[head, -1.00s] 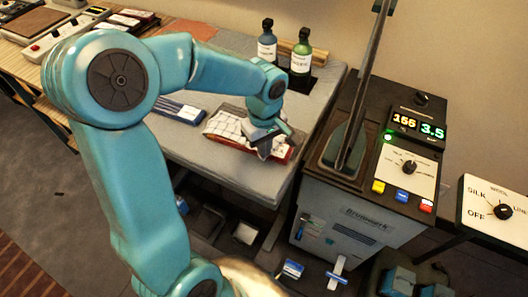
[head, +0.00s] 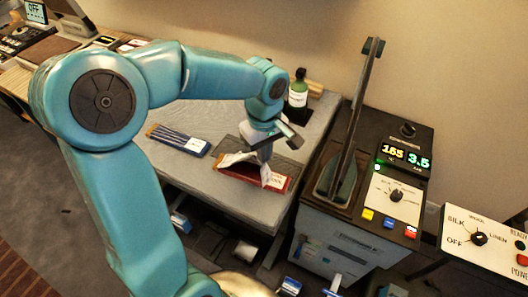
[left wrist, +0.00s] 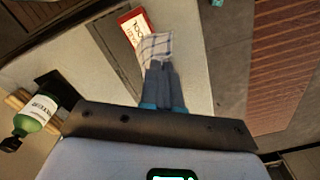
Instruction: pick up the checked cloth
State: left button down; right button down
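The checked cloth (head: 238,158) is white with thin dark lines. My left gripper (head: 265,155) is above the dark, red-edged tray with a wool label (head: 277,183) on the grey table. In the left wrist view my gripper's fingers (left wrist: 163,88) are shut on the checked cloth (left wrist: 155,47), which hangs from the fingertips in front of the red label (left wrist: 133,25). In the head view the cloth hangs bunched below the gripper, over the tray; whether its lower edge still touches the tray I cannot tell. My right gripper is in neither view.
A blue striped bundle (head: 178,140) lies left of the tray on the grey table (head: 200,180). A green bottle (head: 298,92) stands at the back. A press machine (head: 375,200) with a raised arm (head: 350,120) stands close on the right, with a dial panel (head: 485,240) beyond it.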

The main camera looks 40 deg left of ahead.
pick_arm(q)
notch_tip(320, 180, up, 16)
jog(key=p, duration=0.4)
jog(key=shift+r+p, duration=0.15)
jog(key=shift+p, duration=0.25)
